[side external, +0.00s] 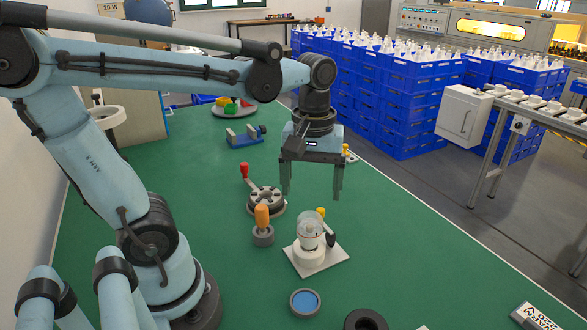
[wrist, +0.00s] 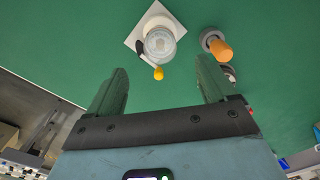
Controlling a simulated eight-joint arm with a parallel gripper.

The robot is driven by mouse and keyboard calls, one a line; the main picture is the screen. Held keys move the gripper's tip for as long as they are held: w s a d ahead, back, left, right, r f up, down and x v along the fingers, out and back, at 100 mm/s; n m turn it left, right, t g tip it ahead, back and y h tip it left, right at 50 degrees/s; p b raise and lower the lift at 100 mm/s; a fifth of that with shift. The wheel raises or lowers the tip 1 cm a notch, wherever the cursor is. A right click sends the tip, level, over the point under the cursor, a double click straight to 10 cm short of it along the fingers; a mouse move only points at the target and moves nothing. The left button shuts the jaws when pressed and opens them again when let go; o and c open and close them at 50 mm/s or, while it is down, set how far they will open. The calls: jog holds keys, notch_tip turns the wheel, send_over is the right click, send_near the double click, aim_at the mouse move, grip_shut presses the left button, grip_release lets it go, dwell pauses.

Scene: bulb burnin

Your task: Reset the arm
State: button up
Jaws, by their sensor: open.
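My gripper (side external: 311,180) is open and empty, pointing down above the far right part of the green table. In the wrist view my gripper (wrist: 157,92) shows two spread fingers with nothing between them. A clear cup on a white square base (side external: 320,258) with a dark, yellow-knobbed lever stands nearer the camera, apart from the fingers. This fixture (wrist: 158,40) also shows at the top of the wrist view. An orange-handled tool (side external: 262,222) stands upright in a grey round holder. A round grey fixture (side external: 266,199) with a red-knobbed lever sits left of and below my gripper.
A blue vise (side external: 245,137) and a round tray with coloured pieces (side external: 232,106) lie at the back. A blue-filled dish (side external: 304,302) and a black ring (side external: 366,321) lie in front. Blue crates (side external: 400,110) stand beyond the table.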

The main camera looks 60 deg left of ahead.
jog(key=shift+r, duration=0.45)
jog(key=shift+d+f+m+t, duration=0.15)
jog(key=shift+f+m+t, duration=0.45)
jog(key=shift+m, duration=0.5)
jog(key=m+t, duration=0.2)
jog(key=f+m, duration=0.1)
jog(key=shift+w+d+m+t, duration=0.3)
jog(key=shift+m+t, duration=0.1)
jog(key=m, duration=0.1)
jog(key=m+t, duration=0.2)
jog(key=shift+w+d+f, duration=0.2)
jog(key=shift+w+f, duration=0.05)
jog(key=shift+f, duration=0.15)
jog(key=shift+w+d+m+t, duration=0.1)
jog(key=shift+w+m+t, duration=0.1)
jog(key=shift+m+t, duration=0.5)
